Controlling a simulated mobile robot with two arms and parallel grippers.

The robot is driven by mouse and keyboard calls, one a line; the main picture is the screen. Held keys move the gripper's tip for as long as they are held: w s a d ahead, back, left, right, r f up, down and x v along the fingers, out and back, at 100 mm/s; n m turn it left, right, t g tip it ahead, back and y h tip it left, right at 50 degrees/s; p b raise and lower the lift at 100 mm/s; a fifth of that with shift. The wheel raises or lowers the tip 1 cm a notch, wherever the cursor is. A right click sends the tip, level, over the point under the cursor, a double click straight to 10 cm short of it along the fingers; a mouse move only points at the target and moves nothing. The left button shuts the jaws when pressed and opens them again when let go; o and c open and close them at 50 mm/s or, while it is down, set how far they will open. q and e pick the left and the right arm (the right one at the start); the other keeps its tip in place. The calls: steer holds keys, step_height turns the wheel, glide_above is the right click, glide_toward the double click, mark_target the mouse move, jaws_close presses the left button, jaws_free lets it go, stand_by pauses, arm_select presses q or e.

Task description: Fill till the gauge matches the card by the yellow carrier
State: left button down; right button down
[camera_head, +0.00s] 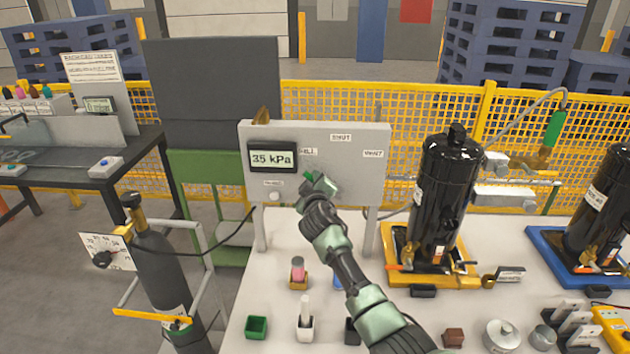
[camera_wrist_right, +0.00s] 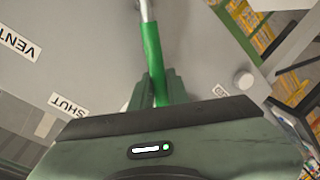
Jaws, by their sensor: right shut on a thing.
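My right gripper (camera_head: 319,186) is at the front of the grey panel (camera_head: 350,187), shut on a green lever handle (camera_wrist_right: 152,60). In the wrist view the handle runs from its metal rod down between my fingers, pointing away from the VENT (camera_wrist_right: 20,43) and SHUT (camera_wrist_right: 68,105) labels. The FILL label (camera_head: 308,152) is just above my gripper in the head view. The gauge (camera_head: 273,158) reads 35 kPa. The yellow carrier (camera_head: 397,240) holds a black compressor (camera_head: 448,190). A small card (camera_head: 510,273) stands right of it, its writing too small to read. My left gripper is out of view.
A gas cylinder (camera_head: 160,265) stands on a cart at the left, its hose reaching the panel. A blue carrier (camera_head: 550,243) with another compressor is at the right. A green box (camera_head: 256,327), a pink-topped item (camera_head: 298,270) and other small parts stand on the white table (camera_head: 262,290).

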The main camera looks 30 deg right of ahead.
steer(key=c, duration=1.4)
jaws_free()
steer(key=shift+o, duration=0.2)
steer(key=b+v, duration=0.1)
steer(key=v, duration=0.7)
steer(key=shift+f, duration=0.1)
